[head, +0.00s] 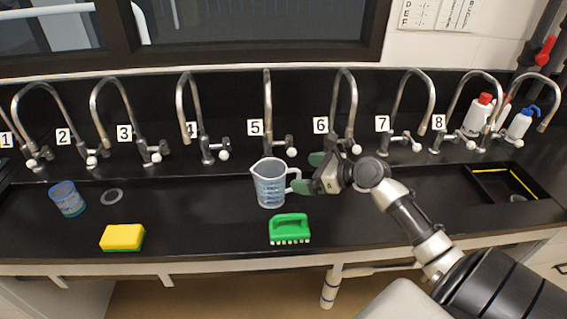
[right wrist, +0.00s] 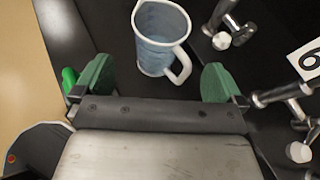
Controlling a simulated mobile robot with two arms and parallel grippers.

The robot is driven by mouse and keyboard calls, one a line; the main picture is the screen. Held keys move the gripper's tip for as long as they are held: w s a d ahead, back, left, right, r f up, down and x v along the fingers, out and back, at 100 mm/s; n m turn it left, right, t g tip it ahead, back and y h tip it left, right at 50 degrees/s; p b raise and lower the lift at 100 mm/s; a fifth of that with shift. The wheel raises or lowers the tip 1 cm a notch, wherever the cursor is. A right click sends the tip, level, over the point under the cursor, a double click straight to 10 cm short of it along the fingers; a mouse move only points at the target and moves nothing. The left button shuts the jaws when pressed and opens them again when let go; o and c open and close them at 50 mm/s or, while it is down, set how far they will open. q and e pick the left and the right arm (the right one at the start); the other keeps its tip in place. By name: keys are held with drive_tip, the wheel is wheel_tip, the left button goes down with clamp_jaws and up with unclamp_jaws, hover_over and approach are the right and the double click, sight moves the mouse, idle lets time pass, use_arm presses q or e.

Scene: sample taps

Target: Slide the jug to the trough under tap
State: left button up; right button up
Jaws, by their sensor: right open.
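The jug (head: 269,184) is a clear, bluish measuring jug with a white rim and handle. It stands upright on the black bench in front of tap 5 (head: 268,115), its handle facing right. My right gripper (head: 309,172) is open at the jug's right, its green fingers pointing at the handle side. In the right wrist view the jug (right wrist: 160,38) is ahead of the open gripper (right wrist: 156,82), with the handle toward the gap between the fingers. The jug is not gripped. A dark recessed trough (head: 530,197) lies at the far right, in front of tap 8. My left gripper is not in view.
A green brush (head: 290,229) lies in front of the jug. A yellow sponge (head: 122,237), a blue cup (head: 67,199) and a grey ring (head: 112,197) are at left. Numbered taps line the back. Bottles (head: 478,115) stand at back right. My right arm covers bench right of the jug.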

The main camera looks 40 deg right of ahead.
sight(279, 172)
drive_tip(key=p+x, duration=0.1)
drive_tip(key=x, duration=0.7)
drive_tip(key=shift+w+f, duration=0.1)
drive_tip(key=shift+w, duration=0.15)
drive_tip(key=shift+w+a+f, duration=0.2)
drive_tip(key=shift+w+a, duration=0.05)
drive_tip(key=shift+w, duration=0.1)
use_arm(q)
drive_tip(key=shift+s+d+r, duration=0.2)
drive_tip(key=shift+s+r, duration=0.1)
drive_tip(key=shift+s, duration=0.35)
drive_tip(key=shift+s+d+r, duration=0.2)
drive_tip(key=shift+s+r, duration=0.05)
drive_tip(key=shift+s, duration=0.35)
use_arm(e)
drive_tip(key=c, duration=0.8)
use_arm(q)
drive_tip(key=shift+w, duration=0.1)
